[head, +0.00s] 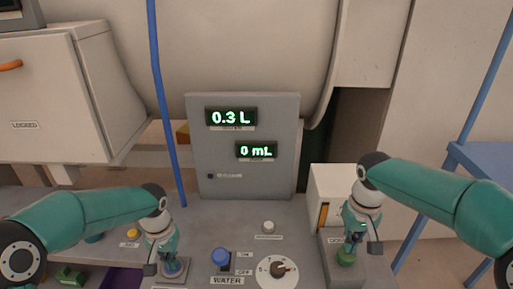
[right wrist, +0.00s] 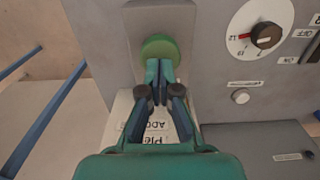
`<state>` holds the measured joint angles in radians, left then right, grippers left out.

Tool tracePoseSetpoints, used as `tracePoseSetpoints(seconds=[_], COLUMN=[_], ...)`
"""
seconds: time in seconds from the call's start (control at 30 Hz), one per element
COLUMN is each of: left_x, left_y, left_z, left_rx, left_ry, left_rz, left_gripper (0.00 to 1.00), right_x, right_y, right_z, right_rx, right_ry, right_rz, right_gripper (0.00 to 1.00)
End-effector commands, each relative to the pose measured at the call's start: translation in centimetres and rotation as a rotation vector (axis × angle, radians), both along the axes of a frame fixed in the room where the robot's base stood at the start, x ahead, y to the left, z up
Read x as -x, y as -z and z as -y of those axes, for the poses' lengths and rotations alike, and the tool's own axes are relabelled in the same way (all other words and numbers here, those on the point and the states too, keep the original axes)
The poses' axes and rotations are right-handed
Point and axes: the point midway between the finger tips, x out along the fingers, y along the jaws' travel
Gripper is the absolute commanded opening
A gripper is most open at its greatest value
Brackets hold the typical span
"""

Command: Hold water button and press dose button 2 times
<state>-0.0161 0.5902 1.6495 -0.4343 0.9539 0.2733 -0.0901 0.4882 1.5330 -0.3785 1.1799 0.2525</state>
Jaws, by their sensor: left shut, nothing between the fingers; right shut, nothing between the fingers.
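The green button (head: 347,257) sits on a grey block at the right, by a partly hidden label that seems to read DOSE. My right gripper (head: 352,238) is shut and empty, fingertips at this button; in the right wrist view the tips (right wrist: 160,68) overlap the green button's (right wrist: 158,46) near edge. Contact cannot be told. My left gripper (head: 170,256) is shut and empty, pointing down at a blue button (head: 174,268) on a grey base, which it partly covers.
The grey display panel (head: 290,175) reads 0.3 L (head: 231,117) and 0 mL (head: 257,150). A white dial (head: 264,273) and a small white button (head: 268,227) lie between my grippers. A yellow button (head: 132,233) is at left. A blue hose (head: 159,90) hangs behind.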

Motion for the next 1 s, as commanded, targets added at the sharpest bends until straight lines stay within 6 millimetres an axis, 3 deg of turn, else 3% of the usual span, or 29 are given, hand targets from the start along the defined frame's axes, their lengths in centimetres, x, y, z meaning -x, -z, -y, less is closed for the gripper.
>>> tracePoseSetpoints(seconds=[1.0], left_x=[0.1], left_y=[0.1], left_z=[0.0], left_rx=[0.001], left_ry=[0.0], left_rz=[-0.004], left_gripper=[0.0], right_x=[0.0], right_y=[2.6], right_z=[0.0], right_rx=[0.0], right_ry=[0.0], right_rz=[-0.001], right_gripper=[0.0])
